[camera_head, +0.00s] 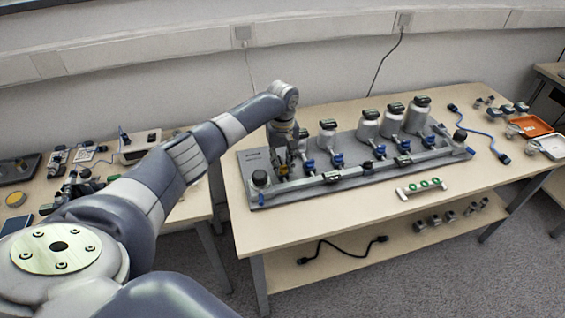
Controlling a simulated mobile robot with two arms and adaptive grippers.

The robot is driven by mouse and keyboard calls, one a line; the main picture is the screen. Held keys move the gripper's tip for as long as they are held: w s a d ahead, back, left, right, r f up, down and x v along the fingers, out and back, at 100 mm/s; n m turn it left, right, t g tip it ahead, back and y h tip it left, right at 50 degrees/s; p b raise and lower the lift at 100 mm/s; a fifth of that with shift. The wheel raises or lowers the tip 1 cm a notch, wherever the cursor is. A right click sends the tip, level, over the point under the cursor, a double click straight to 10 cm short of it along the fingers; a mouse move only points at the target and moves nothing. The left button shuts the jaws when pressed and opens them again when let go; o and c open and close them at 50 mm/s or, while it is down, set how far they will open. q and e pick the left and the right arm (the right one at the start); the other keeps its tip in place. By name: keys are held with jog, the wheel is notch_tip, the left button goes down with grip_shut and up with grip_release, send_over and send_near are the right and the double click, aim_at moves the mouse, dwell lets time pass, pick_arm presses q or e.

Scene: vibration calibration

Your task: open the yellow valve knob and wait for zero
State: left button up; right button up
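My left gripper (283,160) reaches down over the left end of the grey calibration board (255,165) on the wooden table. A small yellow spot, likely the yellow valve knob (282,170), shows at the gripper's fingertips. The fingers are small and dark here, and I cannot tell whether they are closed on the knob or only around it. Blue valve knobs (337,160) stand in a row to the right, in front of white-grey canisters (368,124) with dark gauges on top. My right gripper is not in view.
A black round knob (260,178) stands on the board's front left corner. A green-ringed strip (421,187) lies in front of the board. An orange tray (530,126) and blue cable (485,133) are at the right. The table's front left is clear.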

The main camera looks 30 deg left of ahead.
pick_arm(q)
grip_shut()
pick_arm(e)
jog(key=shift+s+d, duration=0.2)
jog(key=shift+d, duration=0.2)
